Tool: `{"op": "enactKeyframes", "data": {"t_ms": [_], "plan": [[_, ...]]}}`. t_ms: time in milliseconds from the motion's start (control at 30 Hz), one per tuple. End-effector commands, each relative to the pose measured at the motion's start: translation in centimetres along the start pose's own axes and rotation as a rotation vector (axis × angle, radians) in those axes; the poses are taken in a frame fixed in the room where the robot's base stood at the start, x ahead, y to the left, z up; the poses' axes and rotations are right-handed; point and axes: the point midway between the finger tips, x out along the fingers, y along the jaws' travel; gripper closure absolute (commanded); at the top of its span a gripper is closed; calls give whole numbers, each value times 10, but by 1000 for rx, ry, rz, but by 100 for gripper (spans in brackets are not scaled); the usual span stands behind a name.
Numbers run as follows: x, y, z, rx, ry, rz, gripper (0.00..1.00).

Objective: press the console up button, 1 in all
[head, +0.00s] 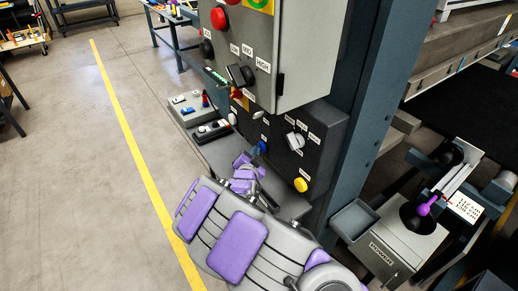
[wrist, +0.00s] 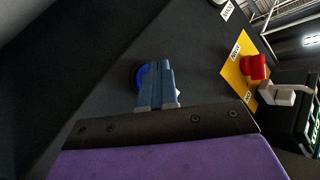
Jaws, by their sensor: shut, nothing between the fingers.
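The dark console (head: 318,128) carries a blue button (head: 262,146), a yellow button (head: 300,185), a grey knob (head: 295,141) and a white one (head: 257,115). Their small labels are too small to read, so I cannot tell by text which is the up button. My gripper (head: 257,154) is shut and empty, its tips at the blue button. In the wrist view the shut fingers (wrist: 156,70) stand in front of the blue button (wrist: 140,78) and hide much of it. I cannot tell whether they touch it.
A red switch on a yellow plate (wrist: 236,70) sits to the right in the wrist view. A grey control box (head: 290,40) with a red button (head: 218,19) hangs above the console. A shelf (head: 195,145) with small devices is at left. A steel post (head: 365,110) stands right.

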Motion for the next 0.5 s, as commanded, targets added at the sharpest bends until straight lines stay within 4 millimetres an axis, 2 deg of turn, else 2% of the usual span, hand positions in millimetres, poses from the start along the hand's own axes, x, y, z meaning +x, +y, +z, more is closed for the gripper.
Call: {"op": "enactKeyframes", "data": {"t_ms": [233, 500], "plan": [[-9, -7, 7, 0, -1, -1, 100], [-11, -7, 8, 0, 0, 1, 100]]}}
